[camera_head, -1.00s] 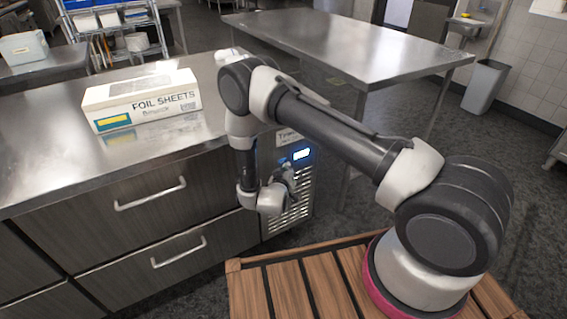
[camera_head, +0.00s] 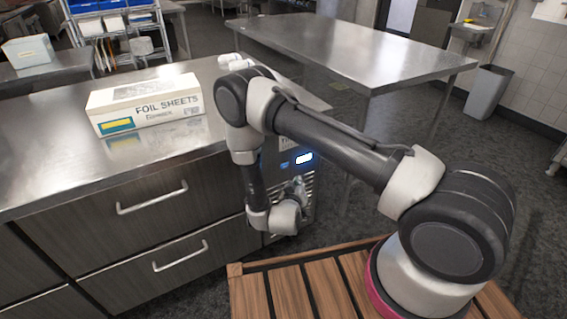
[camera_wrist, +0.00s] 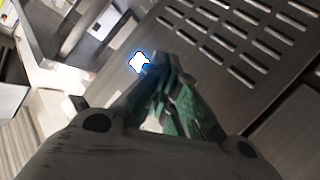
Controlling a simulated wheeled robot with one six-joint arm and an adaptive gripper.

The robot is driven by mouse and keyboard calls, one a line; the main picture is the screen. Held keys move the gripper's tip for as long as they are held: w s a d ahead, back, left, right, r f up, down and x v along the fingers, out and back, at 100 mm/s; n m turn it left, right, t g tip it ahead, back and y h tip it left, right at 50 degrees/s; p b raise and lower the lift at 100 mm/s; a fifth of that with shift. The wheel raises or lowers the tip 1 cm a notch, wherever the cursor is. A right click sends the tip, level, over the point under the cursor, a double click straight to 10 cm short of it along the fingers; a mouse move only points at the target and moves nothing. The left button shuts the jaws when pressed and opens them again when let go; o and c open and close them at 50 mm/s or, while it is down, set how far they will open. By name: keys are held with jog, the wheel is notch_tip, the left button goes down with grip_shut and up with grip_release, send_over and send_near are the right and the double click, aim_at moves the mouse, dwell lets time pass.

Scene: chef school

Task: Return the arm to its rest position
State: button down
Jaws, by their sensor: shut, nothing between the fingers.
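My arm is bent, its elbow raised near the counter's right end and its forearm hanging down in front of the cabinet. My gripper (camera_head: 296,188) is small and partly hidden behind the wrist in the head view, close to the vented panel (camera_head: 303,206). In the wrist view my gripper (camera_wrist: 172,80) shows its dark and green fingers together, with nothing held. The slotted panel (camera_wrist: 235,45) and a bright display (camera_wrist: 139,62) lie beyond the fingertips. I cannot tell the exact gap between fingers and panel.
The steel counter (camera_head: 50,150) carries a foil sheets box (camera_head: 150,108). Drawers with bar handles (camera_head: 152,198) are below it. A steel table (camera_head: 345,45) stands behind, with a grey bin (camera_head: 488,92) at right. Dark floor lies open between them.

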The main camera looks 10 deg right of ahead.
jog(key=s+a+f+g+y, duration=0.3)
jog(key=s+f+g, duration=0.35)
jog(key=f, duration=0.45)
jog(key=s+a+r+g+y, duration=0.2)
jog(key=s+a+g, duration=0.1)
jog(key=s, duration=0.1)
jog(key=s+d+r+n+g+y, duration=0.1)
jog(key=s+r+g, duration=0.25)
jog(key=r, duration=1.05)
jog(key=s+d+r+n+g+y, duration=0.15)
jog(key=s+r, duration=0.25)
jog(key=r, duration=0.9)
jog(key=s+d+r+m+t, duration=0.1)
jog(key=s+d+r, duration=0.3)
jog(key=r, duration=0.5)
jog(key=s+d+r+m+t+h, duration=0.1)
jog(key=s+d+r, duration=0.3)
jog(key=d+r, duration=0.4)
jog(key=s+d+r+m+t, duration=0.1)
jog(key=s+d+r+t, duration=0.2)
jog(key=r, duration=0.8)
jog(key=shift+s+d+r+t, duration=0.3)
jog(key=shift+s+d, duration=0.65)
jog(key=shift+d, duration=0.45)
